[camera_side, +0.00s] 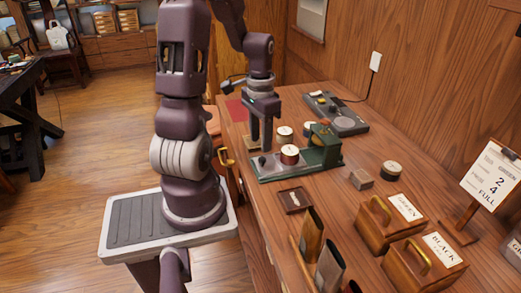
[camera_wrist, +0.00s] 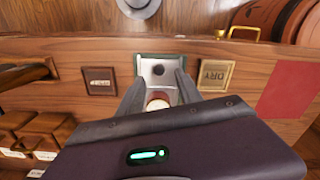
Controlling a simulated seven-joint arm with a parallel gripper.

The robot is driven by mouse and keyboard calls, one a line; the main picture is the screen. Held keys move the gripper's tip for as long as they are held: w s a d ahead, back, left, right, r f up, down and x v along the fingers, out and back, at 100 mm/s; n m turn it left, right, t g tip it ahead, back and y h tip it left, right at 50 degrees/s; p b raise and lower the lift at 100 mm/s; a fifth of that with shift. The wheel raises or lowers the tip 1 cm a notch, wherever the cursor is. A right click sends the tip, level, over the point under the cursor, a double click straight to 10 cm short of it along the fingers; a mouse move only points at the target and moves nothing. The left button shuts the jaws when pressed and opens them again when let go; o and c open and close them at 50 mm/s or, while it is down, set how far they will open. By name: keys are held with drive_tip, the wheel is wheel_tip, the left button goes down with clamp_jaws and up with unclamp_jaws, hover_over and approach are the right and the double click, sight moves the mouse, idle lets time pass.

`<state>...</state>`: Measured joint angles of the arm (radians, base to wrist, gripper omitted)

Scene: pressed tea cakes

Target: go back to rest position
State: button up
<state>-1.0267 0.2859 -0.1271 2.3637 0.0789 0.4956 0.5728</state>
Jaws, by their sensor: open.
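My gripper (camera_side: 260,146) is open, with its fingers pointing down over the left end of a green press (camera_side: 326,152) on the wooden table. A round tin with a pale top and red-brown side (camera_side: 290,155) sits on the press base, right of my fingers. In the wrist view my fingers (camera_wrist: 160,84) are apart, and a pale-topped round piece (camera_wrist: 158,101) shows between them, partly hidden by my gripper body. I cannot tell whether they touch it. Beyond it is a green-edged plate (camera_wrist: 143,58) with a dark knob.
A dark device (camera_side: 345,122) stands at the back. A round tin (camera_side: 391,170), a small block (camera_side: 361,179), a small dark tray (camera_side: 294,201), GREEN (camera_side: 388,226) and BLACK (camera_side: 424,266) boxes and a sign (camera_side: 494,178) occupy the right. A DRY plaque (camera_wrist: 215,75) lies near the table edge.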

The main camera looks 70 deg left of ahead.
drive_tip(key=shift+r, duration=0.8)
drive_tip(key=w+d+r+m+t+y, duration=0.1)
drive_tip(key=w+d+r+t+y, duration=0.15)
drive_tip(key=d+r, duration=0.65)
drive_tip(key=s+d+r+m+t+h, duration=0.1)
drive_tip(key=s+d+r, duration=0.1)
drive_tip(key=d, duration=0.4)
drive_tip(key=s+d+r+m+t+h, duration=0.1)
drive_tip(key=s+d+r+t, duration=0.1)
drive_tip(key=s+d, duration=0.3)
drive_tip(key=shift+d+r, duration=0.75)
drive_tip(key=shift+d, duration=0.35)
